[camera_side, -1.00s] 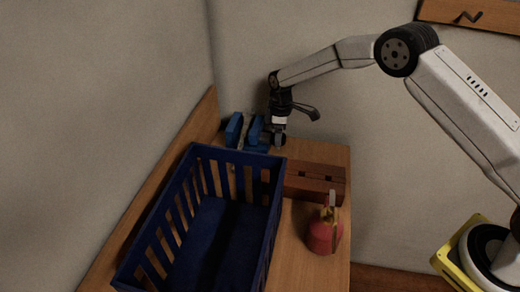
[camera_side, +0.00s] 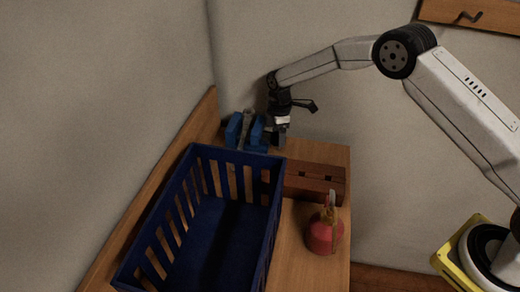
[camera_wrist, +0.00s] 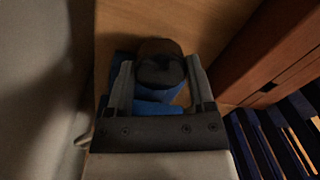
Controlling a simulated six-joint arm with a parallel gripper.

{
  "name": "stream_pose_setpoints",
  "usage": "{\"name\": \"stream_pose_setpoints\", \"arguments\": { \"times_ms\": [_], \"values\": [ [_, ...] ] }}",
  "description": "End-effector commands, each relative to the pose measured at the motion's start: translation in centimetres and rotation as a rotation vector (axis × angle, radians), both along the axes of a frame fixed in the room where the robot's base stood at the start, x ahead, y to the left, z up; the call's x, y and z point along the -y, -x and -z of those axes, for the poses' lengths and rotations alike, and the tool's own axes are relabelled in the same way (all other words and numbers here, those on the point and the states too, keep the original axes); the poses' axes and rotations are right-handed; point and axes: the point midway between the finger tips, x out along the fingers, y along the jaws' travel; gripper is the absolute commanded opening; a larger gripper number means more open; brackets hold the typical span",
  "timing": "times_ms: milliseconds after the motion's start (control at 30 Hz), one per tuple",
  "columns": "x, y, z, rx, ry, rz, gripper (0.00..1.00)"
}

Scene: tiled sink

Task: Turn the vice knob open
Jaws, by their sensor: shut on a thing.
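The blue vice (camera_side: 233,130) stands at the back of the wooden bench, near the wall. A grey upright piece (camera_side: 247,122) shows at its jaws; I cannot tell whether it is clamped. My gripper (camera_side: 279,138) points down at the vice's right end. In the wrist view, my gripper (camera_wrist: 158,70) has one finger on each side of the dark round vice knob (camera_wrist: 158,62) and is shut on it. Blue vice parts show around and below the knob. The gripper hides most of the knob in the side view.
A blue slatted crate (camera_side: 190,150) stands just in front of the vice. A reddish-brown wooden box (camera_side: 315,190) lies to the right, with a red canister (camera_side: 323,236) before it. The walls are close behind and left; a strip of bench right of the vice is free.

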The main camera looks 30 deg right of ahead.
Motion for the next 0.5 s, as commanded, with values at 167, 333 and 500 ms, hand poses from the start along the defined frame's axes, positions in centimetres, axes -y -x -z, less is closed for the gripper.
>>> {"name": "stream_pose_setpoints", "arguments": {
  "times_ms": [167, 333, 500],
  "values": [
    [0.01, -0.01, 0.0, 0.0, 0.001, -0.005, 0.1],
    [0.0, 0.0, 0.0, 0.0, 0.001, -0.004, 1.0],
    [0.0, 0.0, 0.01, 0.0, 0.0, -0.003, 1.0]
  ]
}}
